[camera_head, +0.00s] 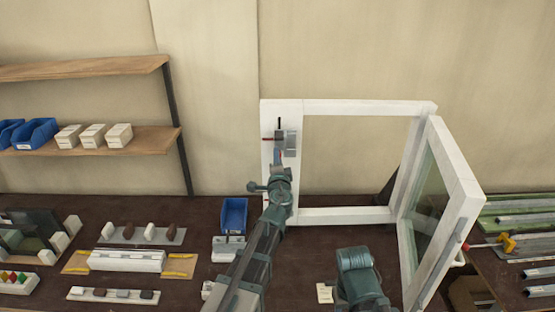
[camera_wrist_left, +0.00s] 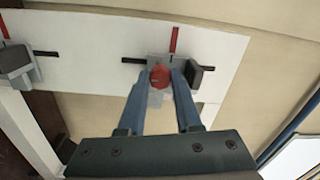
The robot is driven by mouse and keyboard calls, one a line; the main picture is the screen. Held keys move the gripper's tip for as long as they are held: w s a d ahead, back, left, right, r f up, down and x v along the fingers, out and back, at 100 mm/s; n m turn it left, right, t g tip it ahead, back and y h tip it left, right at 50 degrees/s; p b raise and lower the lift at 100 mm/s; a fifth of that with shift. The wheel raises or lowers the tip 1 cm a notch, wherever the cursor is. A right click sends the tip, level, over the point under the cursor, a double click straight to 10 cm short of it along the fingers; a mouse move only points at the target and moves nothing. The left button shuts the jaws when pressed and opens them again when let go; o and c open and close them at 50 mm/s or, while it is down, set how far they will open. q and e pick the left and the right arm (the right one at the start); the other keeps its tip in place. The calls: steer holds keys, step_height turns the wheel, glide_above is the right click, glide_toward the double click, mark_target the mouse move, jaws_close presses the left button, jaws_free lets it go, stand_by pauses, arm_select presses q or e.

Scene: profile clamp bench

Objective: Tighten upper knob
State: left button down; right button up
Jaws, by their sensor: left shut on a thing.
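The upper clamp (camera_head: 291,141) sits on the left post of the white window frame (camera_head: 357,106). In the left wrist view its red knob (camera_wrist_left: 160,75) lies between the two blue fingertips of my left gripper (camera_wrist_left: 161,82). The gripper is shut on this knob, with a finger on each side. A dark block (camera_wrist_left: 201,75) on a grey plate is just right of the knob. A second grey clamp (camera_wrist_left: 17,64) shows at the left of the wrist view. In the head view my left arm hides the lower left post. No fingers of my right gripper show.
The glazed sash (camera_head: 437,210) stands swung open at the right. A blue bin (camera_head: 234,215) stands on the dark bench left of my left arm. Trays of small parts lie further left, and metal profiles (camera_head: 520,218) at the right. Shelves (camera_head: 90,140) hang at the left.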

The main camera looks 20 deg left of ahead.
arm_select(q)
steer(key=shift+m, duration=0.4)
steer(key=c, duration=0.6)
jaws_free()
steer(key=shift+s, duration=0.1)
